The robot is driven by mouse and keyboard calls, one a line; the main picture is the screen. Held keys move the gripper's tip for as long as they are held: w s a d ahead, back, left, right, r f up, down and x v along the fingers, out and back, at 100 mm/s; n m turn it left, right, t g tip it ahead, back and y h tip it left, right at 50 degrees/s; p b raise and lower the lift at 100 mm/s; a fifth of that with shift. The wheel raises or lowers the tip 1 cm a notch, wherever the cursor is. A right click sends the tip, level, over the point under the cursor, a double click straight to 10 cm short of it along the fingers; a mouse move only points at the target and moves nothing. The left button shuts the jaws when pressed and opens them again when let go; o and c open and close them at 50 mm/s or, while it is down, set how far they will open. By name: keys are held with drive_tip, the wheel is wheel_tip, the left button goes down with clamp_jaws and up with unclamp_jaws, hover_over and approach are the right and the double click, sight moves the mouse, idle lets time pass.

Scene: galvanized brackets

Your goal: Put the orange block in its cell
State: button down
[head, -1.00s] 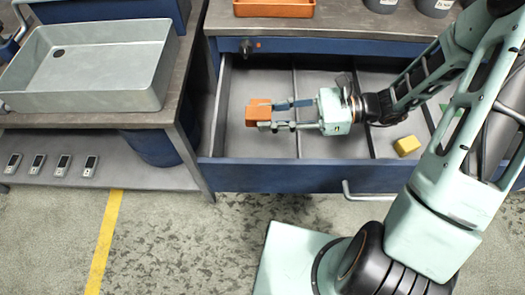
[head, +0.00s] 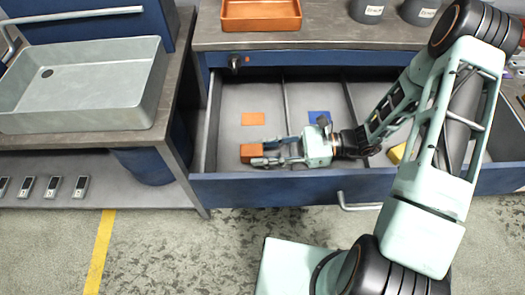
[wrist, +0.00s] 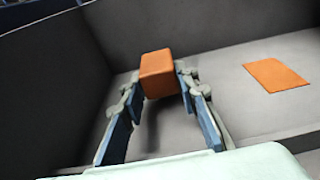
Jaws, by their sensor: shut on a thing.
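The orange block (head: 250,152) is held between the fingertips of my gripper (head: 264,154), in the left compartment of the open drawer (head: 290,188), close to its front wall. In the wrist view the block (wrist: 160,74) sits at the ends of both fingers, with a dark shadow below; whether it touches the floor I cannot tell. A flat orange patch (head: 253,118) lies on the left compartment's floor, behind the block in the head view. In the wrist view this patch (wrist: 277,75) is to the right of the block, apart from it and uncovered.
A blue patch (head: 320,117) marks the middle compartment. A yellow block (head: 397,153) lies farther right, partly behind my arm. Thin dividers (head: 289,110) and the drawer walls bound the compartments. An orange tray (head: 261,25) stands on the worktop, and a grey tub (head: 110,122) stands at left.

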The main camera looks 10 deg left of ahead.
drive_tip(key=shift+s+f+b, duration=0.15)
drive_tip(key=shift+f+b, duration=0.4)
drive_tip(key=shift+f, duration=0.05)
drive_tip(key=c, duration=1.5)
unclamp_jaws()
drive_tip(key=shift+d+f, duration=0.1)
drive_tip(key=shift+f, duration=0.05)
drive_tip(key=shift+r+p, duration=0.4)
drive_tip(key=shift+r, duration=0.05)
drive_tip(key=shift+w+d+r, duration=0.15)
drive_tip(key=shift+w+r, duration=0.05)
drive_tip(key=v, duration=1.1)
drive_tip(key=shift+d+r, duration=0.2)
